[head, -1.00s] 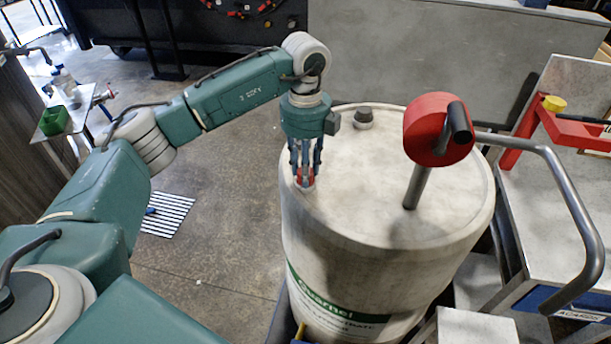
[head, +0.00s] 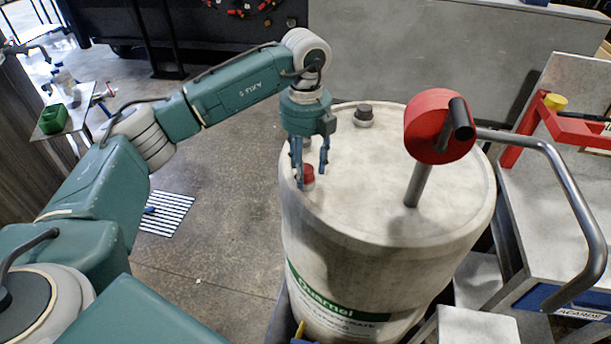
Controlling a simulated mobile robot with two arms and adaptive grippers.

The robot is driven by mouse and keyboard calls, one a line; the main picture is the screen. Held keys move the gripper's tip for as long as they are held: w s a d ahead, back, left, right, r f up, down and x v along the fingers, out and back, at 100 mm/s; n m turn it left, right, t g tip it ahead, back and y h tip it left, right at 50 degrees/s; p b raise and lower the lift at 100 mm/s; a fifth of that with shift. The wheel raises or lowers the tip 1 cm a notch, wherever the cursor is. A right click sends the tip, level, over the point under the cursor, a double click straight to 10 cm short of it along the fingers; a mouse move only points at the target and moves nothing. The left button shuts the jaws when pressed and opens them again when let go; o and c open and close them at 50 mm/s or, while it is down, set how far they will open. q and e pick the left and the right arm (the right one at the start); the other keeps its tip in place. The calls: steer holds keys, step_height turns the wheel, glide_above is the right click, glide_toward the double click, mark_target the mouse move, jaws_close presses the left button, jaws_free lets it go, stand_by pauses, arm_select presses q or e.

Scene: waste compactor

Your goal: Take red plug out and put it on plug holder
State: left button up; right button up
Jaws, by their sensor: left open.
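The red plug (head: 308,172) sits in the top of the white drum (head: 370,215), near its left edge. My left gripper (head: 310,178) points down over it from the far left side. Its fingers are spread, one on the left of the plug and one behind it to the right, and it holds nothing. I cannot tell whether a finger touches the plug. A red fixture (head: 580,130) with a yellow knob stands on the bench at the right; I cannot tell whether it is the plug holder. My right gripper is not in view.
A dark plug (head: 364,113) sits at the back of the drum top. A red round-headed tool (head: 437,127) with a grey shaft stands on the drum's right half. A bent grey handle (head: 575,195) curves along the right side.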

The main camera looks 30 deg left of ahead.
arm_select(q)
steer(key=m, duration=0.4)
steer(key=shift+m+b, duration=0.3)
steer(key=shift+m, duration=0.1)
steer(key=m, duration=0.4)
steer(key=shift+m+b, duration=0.3)
steer(key=m, duration=0.4)
steer(key=shift+m, duration=0.3)
steer(key=m, duration=0.3)
steer(key=shift+b, duration=0.35)
steer(key=c, duration=1.2)
steer(key=o, duration=0.5)
steer(key=shift+c, duration=0.2)
jaws_close()
steer(key=n, duration=0.5)
